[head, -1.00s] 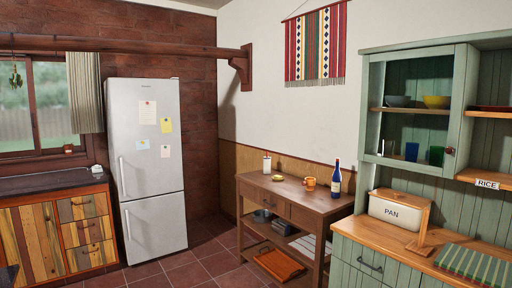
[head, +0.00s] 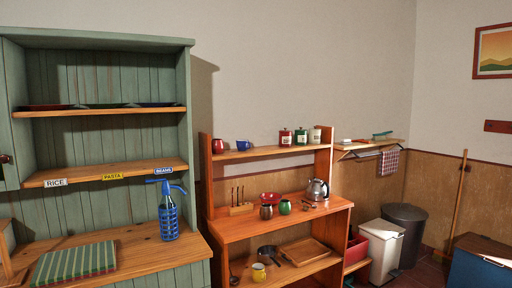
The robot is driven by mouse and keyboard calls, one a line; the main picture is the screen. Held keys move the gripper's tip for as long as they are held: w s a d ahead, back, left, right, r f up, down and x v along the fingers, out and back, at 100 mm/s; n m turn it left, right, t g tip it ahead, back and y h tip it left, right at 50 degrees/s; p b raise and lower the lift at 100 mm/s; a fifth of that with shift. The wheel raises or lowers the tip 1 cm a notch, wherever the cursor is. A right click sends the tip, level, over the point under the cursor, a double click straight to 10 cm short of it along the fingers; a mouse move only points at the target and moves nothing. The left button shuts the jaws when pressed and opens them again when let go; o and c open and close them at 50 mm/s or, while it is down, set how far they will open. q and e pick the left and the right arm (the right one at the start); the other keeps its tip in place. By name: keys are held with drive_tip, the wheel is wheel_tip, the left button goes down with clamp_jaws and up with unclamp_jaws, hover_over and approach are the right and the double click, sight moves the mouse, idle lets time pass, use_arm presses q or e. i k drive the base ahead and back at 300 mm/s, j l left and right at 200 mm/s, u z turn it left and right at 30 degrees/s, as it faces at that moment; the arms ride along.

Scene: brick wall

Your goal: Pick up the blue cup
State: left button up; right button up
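A small blue cup (head: 242,145) stands on the top shelf of the wooden shelf unit (head: 268,152), right of a red mug (head: 218,146). It looks upright and clear of the things beside it. Neither of my grippers shows in the head view.
The wooden unit's worktop (head: 230,227) holds a kettle (head: 317,189), a red bowl (head: 270,198) and small pots. A green cabinet (head: 191,90) with a blue spray bottle (head: 168,210) stands at left. Bins (head: 382,250) stand at right. Little floor shows.

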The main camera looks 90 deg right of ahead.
sight(242, 145)
drive_tip(key=z, duration=2.7)
drive_tip(key=i+l+u, duration=0.1)
drive_tip(key=i+l, duration=0.6)
drive_tip(key=i, duration=0.15)
drive_tip(key=i+l+u, duration=0.1)
drive_tip(key=i+l, duration=0.65)
drive_tip(key=i, duration=0.1)
